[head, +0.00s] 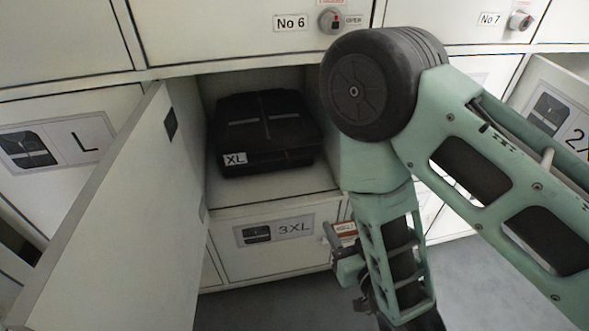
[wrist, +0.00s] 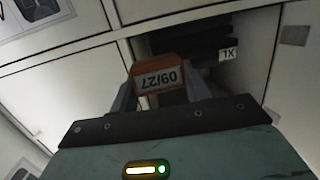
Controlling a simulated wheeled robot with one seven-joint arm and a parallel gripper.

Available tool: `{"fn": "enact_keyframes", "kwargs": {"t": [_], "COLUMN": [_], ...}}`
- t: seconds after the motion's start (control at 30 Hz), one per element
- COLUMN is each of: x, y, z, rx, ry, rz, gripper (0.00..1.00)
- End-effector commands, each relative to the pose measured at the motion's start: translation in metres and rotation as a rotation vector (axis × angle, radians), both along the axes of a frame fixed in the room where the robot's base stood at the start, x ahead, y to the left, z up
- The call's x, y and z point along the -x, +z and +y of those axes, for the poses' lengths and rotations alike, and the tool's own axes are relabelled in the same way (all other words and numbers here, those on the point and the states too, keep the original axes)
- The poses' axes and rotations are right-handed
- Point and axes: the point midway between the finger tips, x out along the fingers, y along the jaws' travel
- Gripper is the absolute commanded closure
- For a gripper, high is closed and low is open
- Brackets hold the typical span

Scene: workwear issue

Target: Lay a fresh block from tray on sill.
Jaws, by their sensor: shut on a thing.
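My gripper (head: 343,243) is shut on an orange-brown block (head: 345,228). In the wrist view the block (wrist: 158,75) sits between the fingers of my gripper (wrist: 160,88); its pale label reads 09/27, upside down. The block is in front of the cabinet, below and right of the open compartment. The compartment's pale floor edge (head: 275,200) is the only sill-like ledge I can make out, and its left part is bare. A black case (head: 265,132) marked XL stands inside; it also shows in the wrist view (wrist: 225,40). I cannot pick out a tray.
The open compartment door (head: 115,215) swings out on the left. A closed front labelled 3XL (head: 275,232) is below the compartment. Locks No 6 (head: 331,20) and No 7 (head: 520,20) are above. Another front (head: 565,105) at the right stands ajar. Grey floor is clear below.

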Motion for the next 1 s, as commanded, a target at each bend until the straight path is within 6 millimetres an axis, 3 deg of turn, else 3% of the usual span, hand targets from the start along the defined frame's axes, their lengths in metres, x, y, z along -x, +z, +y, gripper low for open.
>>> {"fn": "enact_keyframes", "kwargs": {"t": [0.23,0.6,0.87,1.0], "x": [-0.031,-0.112,-0.132,-0.155], "y": [-0.005,-0.001,-0.001,-0.002], "z": [0.011,0.046,0.056,0.065], "rx": [-0.008,-0.003,-0.002,-0.004], "ry": [-0.003,0.0,0.0,0.0], "rz": [-0.01,-0.006,-0.005,-0.007], "gripper": [0.74,0.75,0.75,0.75]}}
